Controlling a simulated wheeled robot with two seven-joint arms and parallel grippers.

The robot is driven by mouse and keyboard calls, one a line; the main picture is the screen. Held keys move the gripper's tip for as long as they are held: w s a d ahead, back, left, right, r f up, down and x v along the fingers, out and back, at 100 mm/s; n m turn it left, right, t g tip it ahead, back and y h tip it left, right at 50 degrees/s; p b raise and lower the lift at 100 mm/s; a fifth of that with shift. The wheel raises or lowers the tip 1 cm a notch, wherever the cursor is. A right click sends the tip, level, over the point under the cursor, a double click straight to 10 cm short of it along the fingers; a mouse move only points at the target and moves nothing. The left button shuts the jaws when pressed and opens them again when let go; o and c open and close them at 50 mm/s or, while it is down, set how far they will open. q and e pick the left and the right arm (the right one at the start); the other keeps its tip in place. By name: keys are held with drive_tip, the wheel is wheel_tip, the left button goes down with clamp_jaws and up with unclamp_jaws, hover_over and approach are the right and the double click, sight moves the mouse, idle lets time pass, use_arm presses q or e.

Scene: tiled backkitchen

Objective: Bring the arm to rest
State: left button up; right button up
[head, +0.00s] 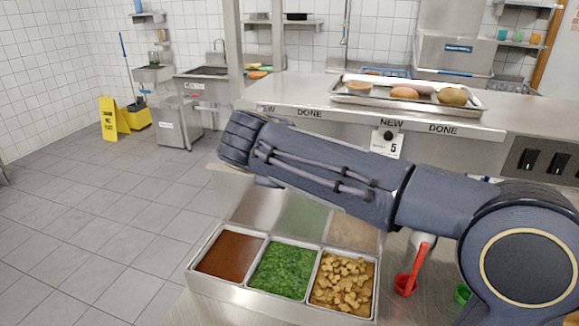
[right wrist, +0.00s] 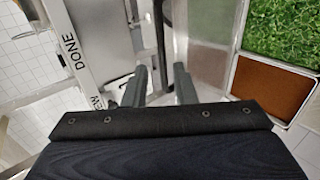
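My right arm (head: 330,185) comes in from the right in the head view and reaches left across the front of the counter, above the food pans. Its hand end (head: 240,140) is at the left, and the fingers are mostly hidden there. In the right wrist view my right gripper (right wrist: 161,84) shows two grey fingers apart with nothing held between them. My left gripper is in neither view.
Below the arm is a pan unit (head: 283,300) with brown sauce, chopped greens and tan chunks. A red utensil (head: 405,283) is right of it. Behind is a steel counter (head: 290,92) with a food tray (head: 350,98). Tiled floor (head: 80,220) is clear at left.

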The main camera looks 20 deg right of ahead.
drive_tip(key=s+d+f+m+g+y, duration=0.35)
drive_tip(key=s+d+f, duration=0.55)
drive_tip(key=s, duration=0.4)
drive_tip(key=s+a+f+m+y, duration=0.2)
drive_tip(key=s+f+m+y, duration=0.1)
drive_tip(key=s, duration=0.5)
drive_tip(key=s+a+f+m+y, duration=0.2)
drive_tip(key=s+f+m, duration=0.4)
drive_tip(key=s, duration=0.3)
drive_tip(key=shift+s+a+f+y, duration=0.2)
drive_tip(key=shift+a+f+y, duration=0.2)
drive_tip(key=shift+y, duration=0.25)
drive_tip(key=shift+d+m, duration=0.1)
drive_tip(key=shift+m, duration=0.15)
